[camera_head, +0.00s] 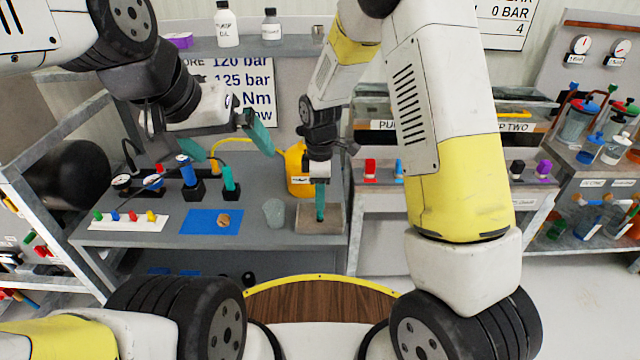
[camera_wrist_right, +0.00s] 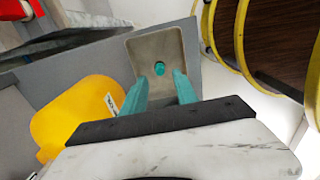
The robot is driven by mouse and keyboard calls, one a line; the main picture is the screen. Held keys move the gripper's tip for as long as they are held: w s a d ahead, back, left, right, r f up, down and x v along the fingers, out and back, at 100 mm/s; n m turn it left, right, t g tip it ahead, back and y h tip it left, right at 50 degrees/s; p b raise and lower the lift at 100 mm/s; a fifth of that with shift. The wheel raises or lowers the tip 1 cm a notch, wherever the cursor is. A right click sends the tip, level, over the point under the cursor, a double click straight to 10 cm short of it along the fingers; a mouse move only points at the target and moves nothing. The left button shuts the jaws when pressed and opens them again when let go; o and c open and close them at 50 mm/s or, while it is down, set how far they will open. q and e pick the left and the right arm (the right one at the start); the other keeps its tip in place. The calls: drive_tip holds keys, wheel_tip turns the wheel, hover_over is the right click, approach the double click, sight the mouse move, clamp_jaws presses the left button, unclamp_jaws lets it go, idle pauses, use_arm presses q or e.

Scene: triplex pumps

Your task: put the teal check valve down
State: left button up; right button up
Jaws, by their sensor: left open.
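The teal check valve (camera_wrist_right: 160,69) shows in the right wrist view as a small round teal shape, seen end-on within the tan-grey tray (camera_wrist_right: 137,47). My right gripper (camera_wrist_right: 162,78) points down at it. Its teal fingers stand apart on either side, with a visible gap to the valve. In the head view my right gripper (camera_head: 320,219) is low over the same tray (camera_head: 334,224) at the bench's right front; the valve cannot be told from the teal fingers there. My left gripper (camera_head: 228,150) is open and empty above the bench, further left.
A yellow container (camera_head: 297,172) stands just behind the tray. A clear cup (camera_head: 273,212) stands left of it. A blue mat (camera_head: 205,222) with a small brown part lies further left. Black holders with blue and teal parts (camera_head: 229,178) stand behind the mat.

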wheel_tip(320, 180, up, 9)
drive_tip(key=s+d+r+m+t+y, duration=0.1)
drive_tip(key=s+d+r+m, duration=0.3)
drive_tip(key=r, duration=0.3)
drive_tip(key=s+d+r+m+t+y, duration=0.1)
drive_tip(key=s+d+r+m+t, duration=0.1)
drive_tip(key=s+d+r+m, duration=0.3)
drive_tip(key=s+d+r+m+t, duration=0.3)
drive_tip(key=s+d+r+m, duration=0.2)
drive_tip(key=s+m, duration=0.3)
drive_tip(key=s+r, duration=0.1)
drive_tip(key=s, duration=0.1)
drive_tip(key=shift+s, duration=0.4)
drive_tip(key=shift+r, duration=0.1)
